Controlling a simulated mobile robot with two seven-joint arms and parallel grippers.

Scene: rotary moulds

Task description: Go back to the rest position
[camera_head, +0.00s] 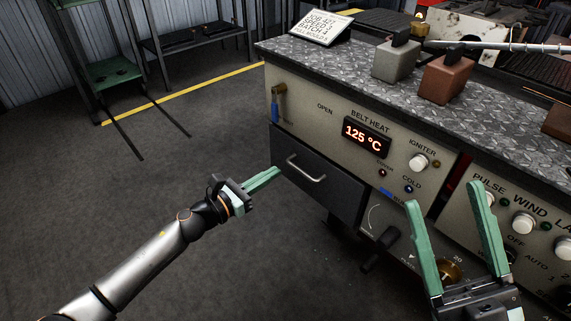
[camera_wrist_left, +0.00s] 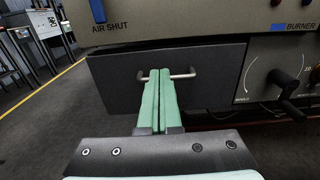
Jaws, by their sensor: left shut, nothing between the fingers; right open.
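My left gripper (camera_head: 277,171) is shut and empty in the head view. Its green fingers point at the left part of a dark drawer (camera_head: 330,186) under the machine's front panel. In the left wrist view the shut fingers (camera_wrist_left: 160,72) overlap the drawer handle (camera_wrist_left: 185,75) in the picture; whether they touch it I cannot tell. In the head view the handle (camera_head: 305,171) shows clear, to the right of the fingertips. My right gripper (camera_head: 443,192) is open and empty, in front of the lower control panel at the right.
The machine panel carries a heat display (camera_head: 366,135), a white igniter knob (camera_head: 418,162) and a crank (camera_head: 380,247). A grey block (camera_head: 397,62) and a brown block (camera_head: 446,80) stand on the metal top by a sign (camera_head: 321,29). Open floor (camera_head: 150,190) lies at the left.

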